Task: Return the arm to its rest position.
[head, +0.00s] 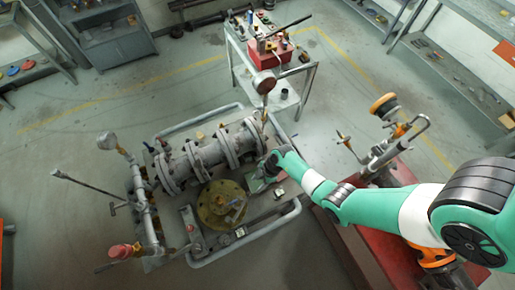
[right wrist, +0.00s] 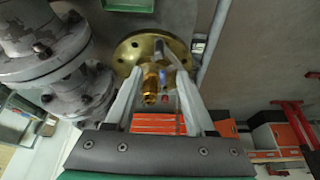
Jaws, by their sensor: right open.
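My right arm comes in from the right in the head view, and its gripper (head: 264,170) is over the right end of the valve rig, beside the grey flanged pipe (head: 205,160). The right wrist view shows this gripper (right wrist: 159,78) with its two fingers apart. A brass flange (right wrist: 128,50) with a small brass fitting (right wrist: 150,84) appears between and beyond the fingers; I see no grip on it, and the depth gap is unclear. The round brass flange (head: 212,213) also shows in the head view, left of and below the gripper. My left gripper is not in view.
The rig's tubular frame (head: 262,229) surrounds the pipe. A trolley (head: 272,98) with a red box is behind. A red stand with an orange-topped fitting (head: 384,104) is near my arm. Open floor (head: 80,150) lies left.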

